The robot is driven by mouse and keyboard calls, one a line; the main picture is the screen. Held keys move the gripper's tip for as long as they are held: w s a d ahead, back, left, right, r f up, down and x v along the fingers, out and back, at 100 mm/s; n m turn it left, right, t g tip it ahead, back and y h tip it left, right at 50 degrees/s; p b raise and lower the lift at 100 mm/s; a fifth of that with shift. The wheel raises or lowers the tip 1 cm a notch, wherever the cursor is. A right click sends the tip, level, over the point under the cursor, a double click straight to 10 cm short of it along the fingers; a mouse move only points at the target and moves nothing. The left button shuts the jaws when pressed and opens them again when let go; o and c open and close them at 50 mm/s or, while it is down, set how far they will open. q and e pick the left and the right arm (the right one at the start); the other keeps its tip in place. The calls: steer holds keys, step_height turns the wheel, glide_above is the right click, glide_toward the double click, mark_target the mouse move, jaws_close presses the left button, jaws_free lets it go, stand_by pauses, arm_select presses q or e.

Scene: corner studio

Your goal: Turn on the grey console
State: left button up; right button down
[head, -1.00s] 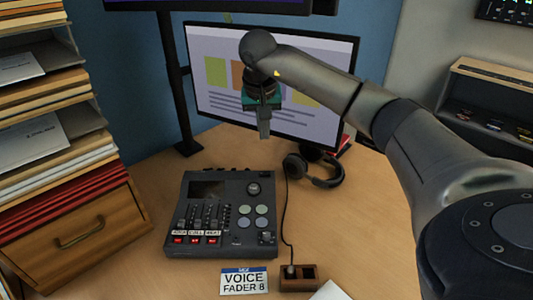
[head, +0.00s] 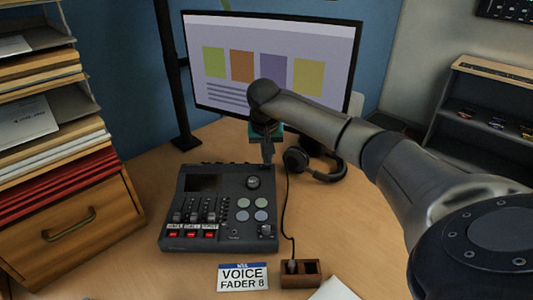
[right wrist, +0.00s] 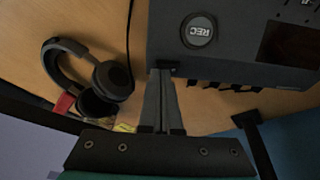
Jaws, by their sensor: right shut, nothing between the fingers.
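The grey console (head: 228,182) lies on the desk, with a dark screen, faders, round pads and a row of red-lit buttons at its front. In the right wrist view, the console (right wrist: 228,62) shows a round REC knob (right wrist: 197,30) and a small black part on its rear side by my fingertips. My right gripper (head: 267,160) is shut and empty at the console's back edge, on the headphone side. In the right wrist view, the gripper's tips (right wrist: 161,72) overlap that edge; I cannot tell whether they touch. My left gripper is out of view.
Black headphones (head: 328,172) lie right of the gripper, their cable running to a small wooden block (head: 300,281). A monitor (head: 270,60) is behind. Paper shelves and a drawer (head: 75,225) stand left.

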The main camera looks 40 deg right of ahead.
steer(key=shift+f, duration=0.1)
stand_by(0.3)
steer(key=shift+s+d+f, duration=0.1)
steer(key=shift+d+f, duration=0.05)
steer(key=shift+f, duration=0.05)
steer(key=shift+y, duration=0.3)
steer(key=shift+a, duration=0.2)
steer(key=shift+w+a+r, duration=0.1)
steer(key=shift+w+a, duration=0.4)
steer(key=shift+w, duration=0.05)
